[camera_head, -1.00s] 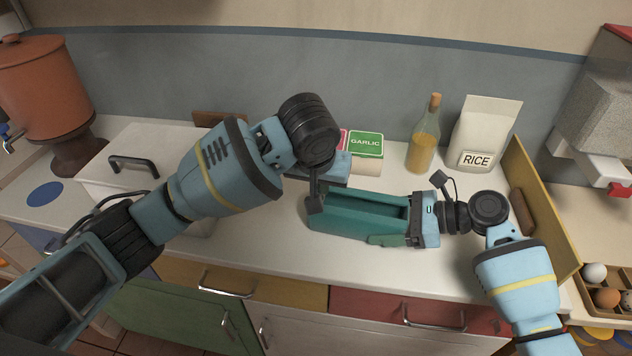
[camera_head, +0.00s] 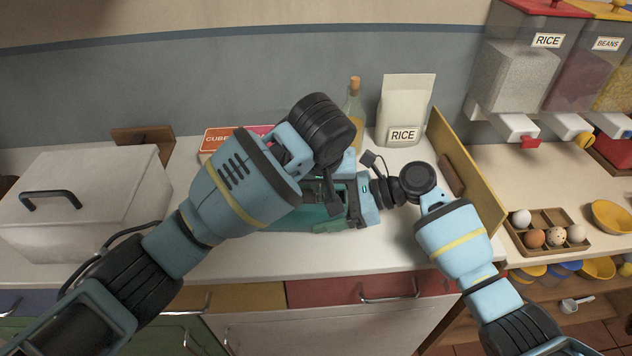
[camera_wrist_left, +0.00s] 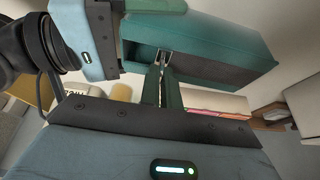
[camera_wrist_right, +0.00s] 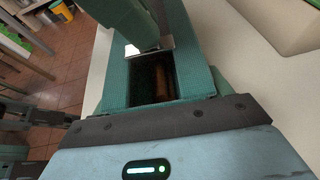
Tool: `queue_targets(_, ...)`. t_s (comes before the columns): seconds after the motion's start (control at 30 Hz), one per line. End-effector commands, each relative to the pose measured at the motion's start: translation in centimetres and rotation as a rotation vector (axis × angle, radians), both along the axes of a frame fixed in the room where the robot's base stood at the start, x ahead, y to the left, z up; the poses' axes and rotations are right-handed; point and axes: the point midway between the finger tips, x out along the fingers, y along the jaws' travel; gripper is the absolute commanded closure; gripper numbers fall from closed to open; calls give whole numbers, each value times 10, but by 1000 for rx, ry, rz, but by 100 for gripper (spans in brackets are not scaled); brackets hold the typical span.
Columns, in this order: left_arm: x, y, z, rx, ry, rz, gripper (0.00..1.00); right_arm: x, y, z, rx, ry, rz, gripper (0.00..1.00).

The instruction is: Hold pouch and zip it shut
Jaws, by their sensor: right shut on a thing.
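The teal pouch (camera_head: 300,217) lies lengthwise on the counter, partly hidden behind my left arm in the head view. My right gripper (camera_head: 361,199) is shut on its right end. My left gripper (camera_head: 335,203) is above the pouch, close to the right one. In the left wrist view its two fingers (camera_wrist_left: 162,72) are close together on the metal zip pull (camera_wrist_left: 163,57). The right wrist view also shows the metal pull (camera_wrist_right: 150,48). Between it and my right gripper the pouch (camera_wrist_right: 196,68) gapes, with something brown (camera_wrist_right: 162,80) inside.
Behind the pouch stand a rice bag (camera_head: 405,108), a bottle (camera_head: 355,100) and a red box (camera_head: 222,138). A yellow board (camera_head: 468,170) stands close right of my right gripper. A white lidded box (camera_head: 88,205) is at left; an egg tray (camera_head: 545,232) is at right.

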Motion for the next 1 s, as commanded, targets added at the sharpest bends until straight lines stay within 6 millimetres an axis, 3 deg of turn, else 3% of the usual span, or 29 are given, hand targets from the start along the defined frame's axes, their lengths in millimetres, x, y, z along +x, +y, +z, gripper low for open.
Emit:
queue_targets(0.03,0,0,0,0,0,0,95,0,0,1,1,-1,0,46)
queue_targets(0.2,0,0,0,1,0,0,73,0,0,0,1,0,0,46)
queue_targets(0.57,-1,0,4,0,-1,0,73,0,0,0,1,0,-1,46)
queue_targets(0.77,-11,1,30,-2,-4,-2,73,0,0,1,1,0,-1,46)
queue_targets(1.0,-30,3,77,0,-7,-1,73,0,0,1,1,0,-1,46)
